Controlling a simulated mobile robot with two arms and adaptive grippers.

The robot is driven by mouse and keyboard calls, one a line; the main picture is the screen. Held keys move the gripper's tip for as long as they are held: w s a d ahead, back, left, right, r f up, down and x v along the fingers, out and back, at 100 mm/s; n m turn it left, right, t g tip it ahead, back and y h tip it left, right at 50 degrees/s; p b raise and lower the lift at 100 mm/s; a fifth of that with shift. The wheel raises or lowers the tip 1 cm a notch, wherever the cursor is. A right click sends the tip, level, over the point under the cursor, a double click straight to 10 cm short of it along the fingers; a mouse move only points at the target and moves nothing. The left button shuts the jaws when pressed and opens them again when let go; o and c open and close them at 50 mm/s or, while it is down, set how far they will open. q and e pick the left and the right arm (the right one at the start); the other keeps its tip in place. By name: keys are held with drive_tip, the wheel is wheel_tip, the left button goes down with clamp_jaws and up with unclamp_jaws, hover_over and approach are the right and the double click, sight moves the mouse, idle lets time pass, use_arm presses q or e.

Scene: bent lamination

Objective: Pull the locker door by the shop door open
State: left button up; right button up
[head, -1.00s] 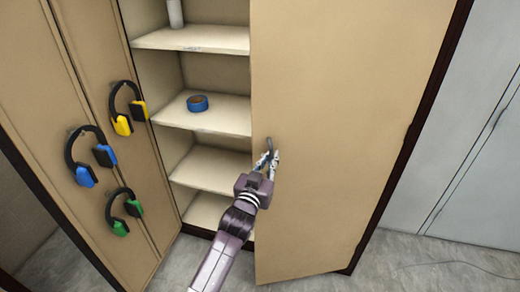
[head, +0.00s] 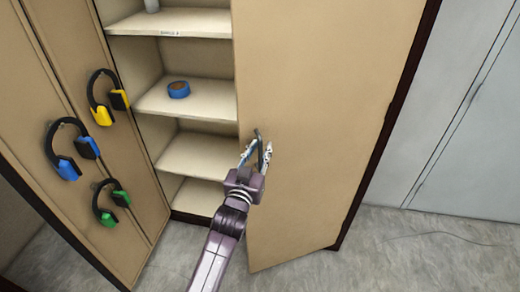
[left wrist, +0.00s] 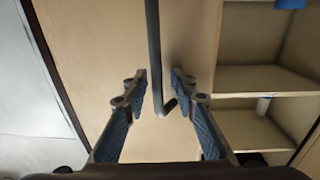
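The tan locker door (head: 320,110) on the right of the cabinet stands partly open, and the shelves show past its left edge. It also shows in the left wrist view (left wrist: 95,55). Its dark bar handle (head: 258,135) is near that left edge. In the left wrist view the handle (left wrist: 154,60) passes between my left fingertips, with a visible gap on each side. My left gripper (head: 257,152) is open at the handle, its fingers on either side; it also shows in the left wrist view (left wrist: 159,75). My right gripper is not in view.
Cabinet shelves (head: 195,102) hold a blue tape roll (head: 178,90). The left cabinet door carries yellow (head: 102,115), blue (head: 66,168) and green (head: 106,216) ear muffs. A grey door (head: 465,110) is on the right.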

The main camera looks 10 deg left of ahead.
use_arm(q)
drive_tip(key=s, duration=1.2)
drive_tip(key=shift+a, duration=0.1)
